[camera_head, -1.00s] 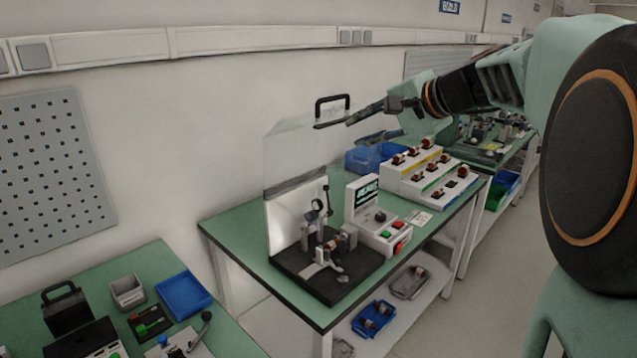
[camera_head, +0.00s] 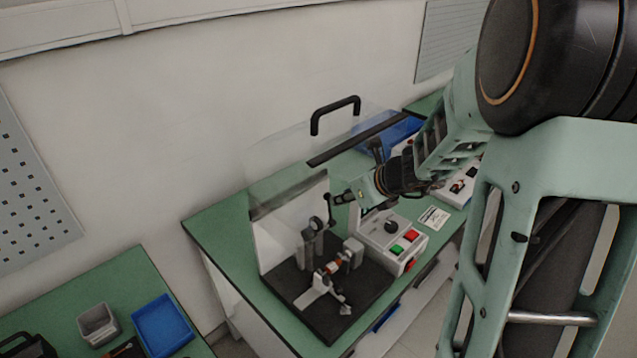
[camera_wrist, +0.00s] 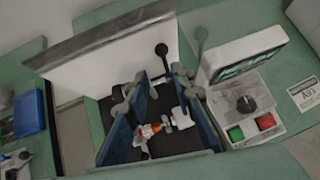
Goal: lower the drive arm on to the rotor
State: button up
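The rotor (camera_head: 334,267), with a copper-coloured middle, lies across supports on the black base of the test stand. It also shows in the wrist view (camera_wrist: 149,131), between my fingers in the picture. A dark upright lever with a ball knob (camera_wrist: 201,34), apparently the drive arm, stands raised behind the rotor. My gripper (camera_head: 338,198) is above the stand, beside the lever's top; contact cannot be told. In the wrist view my gripper (camera_wrist: 159,74) has its fingers spread with nothing held between them.
A clear guard with a black handle (camera_head: 335,108) is raised over the stand. A control box (camera_head: 393,238) with green and red buttons stands to the right. A blue tray (camera_head: 163,326) lies on the left table.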

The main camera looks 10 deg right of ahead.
aim_at(328, 200)
jog(key=b+x, duration=0.1)
jog(key=x, duration=0.4)
jog(key=b+x, duration=0.1)
jog(key=x, duration=0.5)
jog(key=shift+w+d+r, duration=0.1)
jog(key=shift+w+d, duration=0.1)
jog(key=shift+w, duration=0.05)
grip_shut()
